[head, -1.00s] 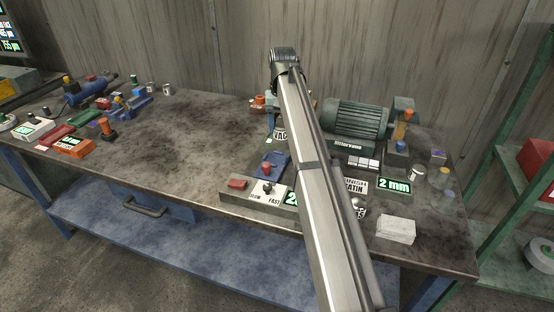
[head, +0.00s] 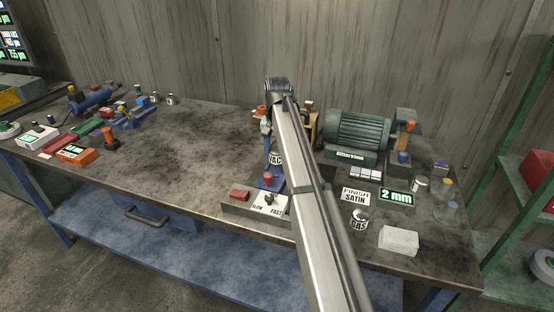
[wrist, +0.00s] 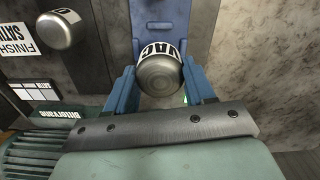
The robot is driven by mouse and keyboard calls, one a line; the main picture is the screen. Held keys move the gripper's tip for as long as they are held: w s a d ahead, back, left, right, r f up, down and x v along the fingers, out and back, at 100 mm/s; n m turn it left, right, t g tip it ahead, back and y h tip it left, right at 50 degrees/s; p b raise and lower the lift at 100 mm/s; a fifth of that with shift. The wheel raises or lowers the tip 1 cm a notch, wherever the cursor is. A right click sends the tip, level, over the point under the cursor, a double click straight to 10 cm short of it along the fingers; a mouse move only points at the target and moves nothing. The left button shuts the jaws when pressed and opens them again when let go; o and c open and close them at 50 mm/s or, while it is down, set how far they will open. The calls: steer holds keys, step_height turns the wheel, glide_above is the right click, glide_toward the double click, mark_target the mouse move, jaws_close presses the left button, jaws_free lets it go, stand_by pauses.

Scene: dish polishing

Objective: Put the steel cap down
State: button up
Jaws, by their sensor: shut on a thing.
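The steel cap, a small metal cylinder with a black-and-white VAC label, shows in the head view (head: 275,158) below the end of my arm. In the wrist view, its rounded steel end (wrist: 158,75) sits between the two blue fingers of my gripper (wrist: 160,88). My gripper is shut on it; in the head view the fingers are mostly hidden by my arm. A blue plate (wrist: 160,18) lies just beyond the cap. In the head view this blue piece (head: 268,184), with a red knob, is just in front of the cap. I cannot tell whether they touch.
A similar cylinder labelled GAS (head: 359,219) stands right of my arm; it also shows in the wrist view (wrist: 60,29). A green motor (head: 357,132) is behind at right. A control panel (head: 256,203) sits at the front edge. The bench's middle left (head: 185,150) is clear.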

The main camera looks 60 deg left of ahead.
mark_target(277, 158)
steer(key=shift+f, duration=1.9)
steer(key=shift+f, duration=0.15)
steer(key=o, duration=1.2)
step_height(277, 158, up, 12)
steer(key=shift+r, duration=0.15)
